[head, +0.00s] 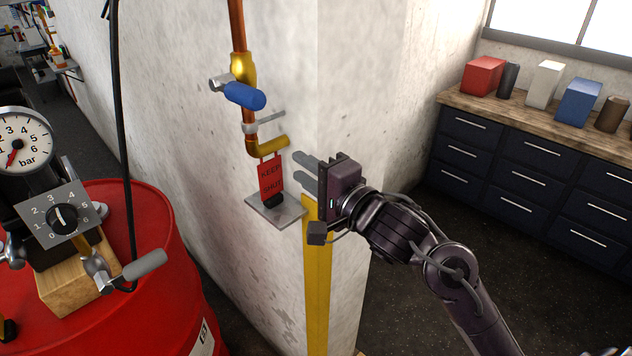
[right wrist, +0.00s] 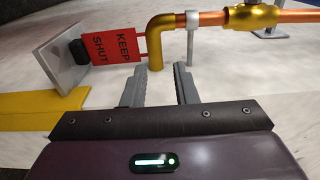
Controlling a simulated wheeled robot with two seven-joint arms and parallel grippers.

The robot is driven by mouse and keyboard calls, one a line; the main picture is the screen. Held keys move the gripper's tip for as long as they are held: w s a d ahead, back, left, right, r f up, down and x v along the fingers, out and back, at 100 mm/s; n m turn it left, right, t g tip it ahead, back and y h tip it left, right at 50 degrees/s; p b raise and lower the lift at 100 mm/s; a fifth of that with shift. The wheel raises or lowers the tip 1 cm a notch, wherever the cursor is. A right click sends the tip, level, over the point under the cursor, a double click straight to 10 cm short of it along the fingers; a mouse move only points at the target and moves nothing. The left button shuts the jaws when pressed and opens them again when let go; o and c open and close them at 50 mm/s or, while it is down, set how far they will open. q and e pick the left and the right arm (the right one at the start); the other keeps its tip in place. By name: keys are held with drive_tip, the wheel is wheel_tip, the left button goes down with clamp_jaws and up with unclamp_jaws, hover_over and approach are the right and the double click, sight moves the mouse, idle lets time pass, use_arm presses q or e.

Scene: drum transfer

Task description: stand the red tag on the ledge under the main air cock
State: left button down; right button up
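The red tag (head: 271,176), lettered KEEP SHUT, stands upright in a small black base on the grey ledge (head: 262,211), below the blue-handled air cock (head: 240,92). In the right wrist view the tag (right wrist: 112,47) and its black base rest against the ledge plate (right wrist: 62,52). My right gripper (head: 304,168) is just right of the tag, its fingers pointing at the wall. In the right wrist view its two fingers (right wrist: 161,85) are apart with nothing between them, and the tag is clear of them. My left gripper is not in view.
A brass elbow (head: 268,146) on the copper pipe hangs just above the tag. A yellow strip (head: 317,270) runs down the wall corner. A red drum (head: 150,290) with a gauge (head: 22,140) and dial stands left. A drawer bench (head: 540,150) stands right.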

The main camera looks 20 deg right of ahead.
drive_tip(key=shift+v, duration=1.4)
